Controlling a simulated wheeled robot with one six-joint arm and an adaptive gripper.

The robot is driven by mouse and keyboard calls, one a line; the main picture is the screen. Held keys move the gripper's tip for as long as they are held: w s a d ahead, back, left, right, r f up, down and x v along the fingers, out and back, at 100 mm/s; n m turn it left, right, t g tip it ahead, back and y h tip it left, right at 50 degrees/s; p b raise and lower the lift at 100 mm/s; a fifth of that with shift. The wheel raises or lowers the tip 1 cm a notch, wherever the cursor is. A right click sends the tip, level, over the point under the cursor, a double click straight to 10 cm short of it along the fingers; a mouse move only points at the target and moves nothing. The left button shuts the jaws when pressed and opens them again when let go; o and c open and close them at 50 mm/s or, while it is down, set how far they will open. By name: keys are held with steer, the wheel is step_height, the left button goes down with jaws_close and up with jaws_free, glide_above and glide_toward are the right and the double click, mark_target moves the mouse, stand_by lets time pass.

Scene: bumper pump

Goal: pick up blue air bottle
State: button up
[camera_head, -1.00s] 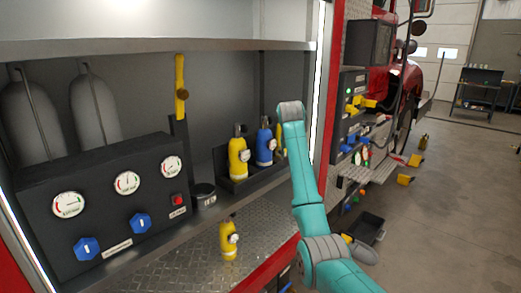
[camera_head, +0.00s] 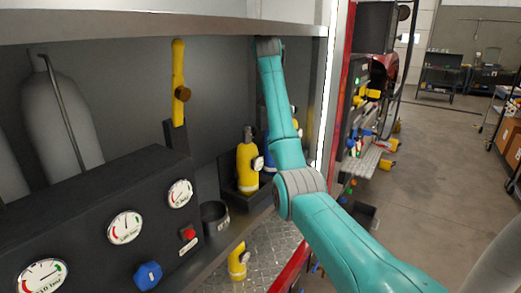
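The blue air bottle (camera_head: 267,149) stands in a black rack (camera_head: 228,172) inside the truck compartment. Only a narrow strip of it shows between a yellow bottle and my teal arm, which covers the rest. The yellow bottle (camera_head: 246,166) stands to its left in the same rack. My arm reaches up into the compartment, its far visible end near the shelf underside above the rack. My gripper cannot be seen; it is hidden behind or beyond the arm.
A gauge panel (camera_head: 105,215) with a red button fills the lower left. A yellow bottle (camera_head: 238,262) stands on the diamond-plate ledge (camera_head: 272,245). A shelf (camera_head: 130,22) spans above. A yellow-handled tool (camera_head: 179,90) is upright left of the rack. Open floor lies right.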

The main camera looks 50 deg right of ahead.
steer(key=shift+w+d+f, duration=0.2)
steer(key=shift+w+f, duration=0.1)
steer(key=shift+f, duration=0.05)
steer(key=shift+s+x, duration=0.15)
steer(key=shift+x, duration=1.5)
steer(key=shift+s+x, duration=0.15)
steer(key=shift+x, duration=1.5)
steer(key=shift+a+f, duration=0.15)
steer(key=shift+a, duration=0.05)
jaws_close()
